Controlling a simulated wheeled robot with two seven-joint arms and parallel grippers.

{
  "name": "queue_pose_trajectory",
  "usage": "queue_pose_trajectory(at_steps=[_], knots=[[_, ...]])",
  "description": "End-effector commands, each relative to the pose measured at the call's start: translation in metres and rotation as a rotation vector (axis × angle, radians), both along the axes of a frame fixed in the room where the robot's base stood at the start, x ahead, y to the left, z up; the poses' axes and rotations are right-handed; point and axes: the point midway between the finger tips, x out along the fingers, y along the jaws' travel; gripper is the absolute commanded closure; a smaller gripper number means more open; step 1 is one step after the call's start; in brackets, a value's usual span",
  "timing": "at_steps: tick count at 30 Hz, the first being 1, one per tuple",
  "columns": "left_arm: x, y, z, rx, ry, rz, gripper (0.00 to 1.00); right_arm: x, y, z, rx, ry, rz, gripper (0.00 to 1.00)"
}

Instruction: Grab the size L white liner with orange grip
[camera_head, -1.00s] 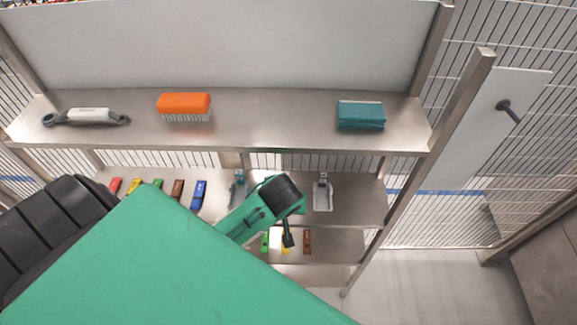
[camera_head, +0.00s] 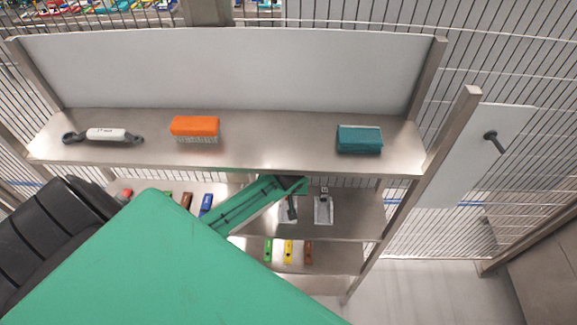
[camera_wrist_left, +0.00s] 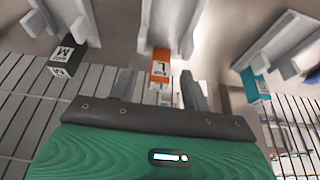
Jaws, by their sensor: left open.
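The white liner (camera_wrist_left: 165,22) with the orange grip (camera_wrist_left: 161,66) marked L is near the middle of the left wrist view. It stretches away beyond its grip. My left gripper (camera_wrist_left: 158,90) is open and empty, with its two dark fingers on either side of the orange grip's line and a little short of it. In the head view my green left arm reaches under the top shelf, and the orange grip cannot be made out there.
A liner with a black grip (camera_wrist_left: 69,54) marked M lies to the left, and one with a teal grip (camera_wrist_left: 254,84) to the right. On the top shelf (camera_head: 270,140) are an orange brush (camera_head: 195,126), a teal block (camera_head: 359,139) and a white-handled tool (camera_head: 105,135).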

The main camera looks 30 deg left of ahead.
Motion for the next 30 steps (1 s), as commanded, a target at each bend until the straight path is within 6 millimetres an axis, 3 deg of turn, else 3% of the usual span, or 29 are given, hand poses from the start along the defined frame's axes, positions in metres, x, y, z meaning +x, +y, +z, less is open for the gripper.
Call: queue_pose_trajectory(at_steps=[6, 14, 21, 30], knots=[[0.006, 0.004, -0.016, 0.000, 0.000, 0.001, 0.53, 0.001, 0.000, 0.007, 0.000, -0.001, 0.000, 0.64], [0.007, 0.003, -0.018, -0.001, -0.002, 0.001, 0.53, 0.001, 0.003, 0.006, 0.003, -0.001, -0.001, 0.64], [0.006, 0.003, -0.017, -0.001, -0.002, 0.001, 1.00, 0.001, 0.005, 0.006, 0.004, -0.001, -0.002, 0.64], [0.007, 0.004, -0.017, -0.001, -0.002, 0.001, 1.00, 0.001, 0.004, 0.006, 0.004, -0.001, -0.002, 0.64]])
